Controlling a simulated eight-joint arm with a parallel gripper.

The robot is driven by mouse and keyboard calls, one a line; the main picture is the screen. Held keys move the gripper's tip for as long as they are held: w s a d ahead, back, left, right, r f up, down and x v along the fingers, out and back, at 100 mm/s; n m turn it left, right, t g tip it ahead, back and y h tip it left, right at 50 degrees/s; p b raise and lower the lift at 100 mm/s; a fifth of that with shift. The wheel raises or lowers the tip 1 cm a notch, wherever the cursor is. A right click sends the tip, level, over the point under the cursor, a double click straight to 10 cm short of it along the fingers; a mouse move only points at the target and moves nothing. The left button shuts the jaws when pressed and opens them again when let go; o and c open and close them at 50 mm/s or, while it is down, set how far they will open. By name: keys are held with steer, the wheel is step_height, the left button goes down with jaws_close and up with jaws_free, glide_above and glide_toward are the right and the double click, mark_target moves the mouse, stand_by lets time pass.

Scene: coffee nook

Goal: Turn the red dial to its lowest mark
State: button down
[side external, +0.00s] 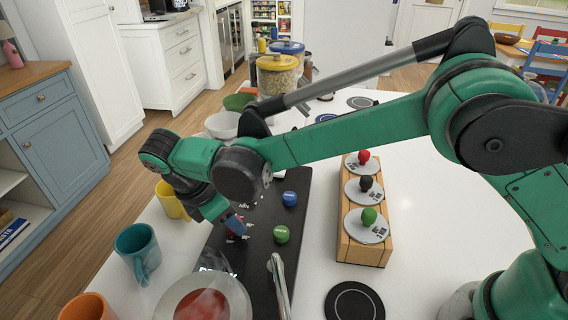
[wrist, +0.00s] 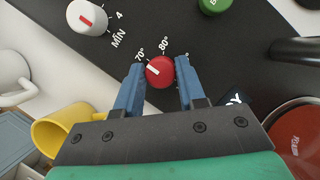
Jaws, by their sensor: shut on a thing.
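The red dial (wrist: 160,71) sits on the black panel (wrist: 232,62), between the two blue fingers of my gripper (wrist: 158,84) in the wrist view. The fingers are shut on it, one on each side. Its white pointer line slants up and left, toward the 70° mark; 80° is printed above the dial. A further mark at the right is partly hidden by the finger. In the side view my gripper (side external: 236,227) reaches down to the panel (side external: 262,215) and largely covers the dial.
A white dial (wrist: 87,18) with a red line, a green dial (side external: 281,234) and a blue dial (side external: 290,198) share the panel. Mugs, yellow (side external: 171,199) and teal (side external: 139,251), stand left. A wooden block (side external: 364,250) with three coloured knobs stands right.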

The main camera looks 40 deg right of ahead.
mark_target(221, 236)
steer(key=c, duration=0.5)
jaws_free()
steer(key=shift+v, duration=2.8)
